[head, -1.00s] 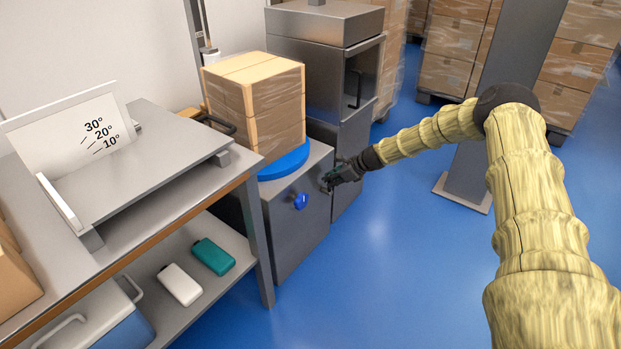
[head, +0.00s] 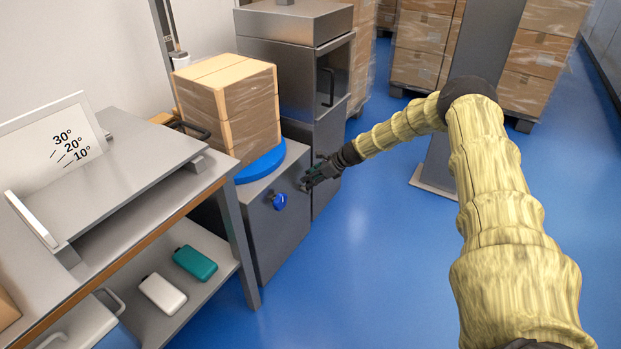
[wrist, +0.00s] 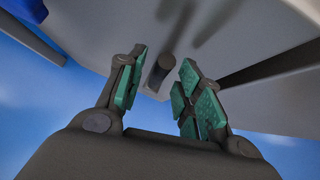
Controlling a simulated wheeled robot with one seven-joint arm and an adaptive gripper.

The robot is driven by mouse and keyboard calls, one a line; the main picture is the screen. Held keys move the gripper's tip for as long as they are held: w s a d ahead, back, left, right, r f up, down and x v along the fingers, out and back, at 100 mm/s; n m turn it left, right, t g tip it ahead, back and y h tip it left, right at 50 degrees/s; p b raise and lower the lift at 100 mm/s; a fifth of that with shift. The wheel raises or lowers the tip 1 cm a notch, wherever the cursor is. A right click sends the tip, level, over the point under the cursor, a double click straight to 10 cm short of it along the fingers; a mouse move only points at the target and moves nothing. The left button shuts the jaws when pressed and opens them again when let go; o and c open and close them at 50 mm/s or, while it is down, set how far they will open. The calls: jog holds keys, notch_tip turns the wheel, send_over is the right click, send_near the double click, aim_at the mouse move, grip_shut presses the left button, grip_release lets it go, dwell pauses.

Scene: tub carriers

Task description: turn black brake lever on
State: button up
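A short dark rod (wrist: 160,72), likely the black brake lever, stands out from a grey metal face in the wrist view. My gripper (wrist: 164,58) is open, with one green-padded finger on each side of the rod. Gaps show between the rod and both pads, so I see no grip on it. In the head view my gripper (head: 308,181) is at the right part of the front of a grey cabinet (head: 285,236). The lever cannot be made out there, as my gripper covers that spot.
A blue knob (head: 279,201) sits on the cabinet front, left of my gripper. A blue round plate (head: 262,167) on top bears wrapped boxes (head: 230,98). A taller grey cabinet (head: 328,130) stands behind. A workbench (head: 130,205) is at left.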

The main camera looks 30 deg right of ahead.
jog(key=shift+a+r, duration=0.1)
jog(key=shift+a, duration=0.05)
jog(key=v, duration=1.2)
dwell(0.3)
dwell(0.5)
